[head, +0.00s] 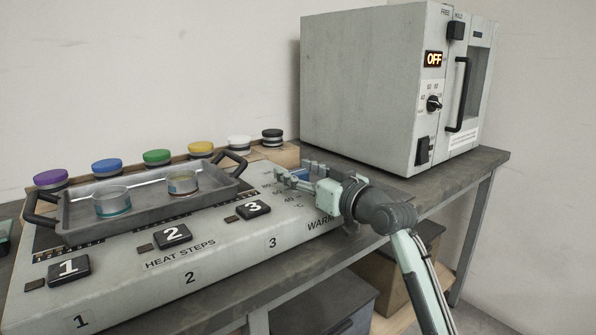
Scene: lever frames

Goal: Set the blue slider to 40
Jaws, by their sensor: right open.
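The blue slider (301,174) shows as a small blue patch at the right end of the grey panel (215,262), partly hidden by my right gripper. My right gripper (287,179) is open, with its fingers at the slider. I cannot tell whether they touch it. Scale marks with small numbers, one reading about 40, and "°C" are printed beside it, partly covered. The slider's exact setting cannot be read. My left gripper is not in view.
Black buttons numbered 1 to 3 are in front. Several coloured-lid jars stand behind. A grey oven (365,90) reading OFF stands at the back right.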

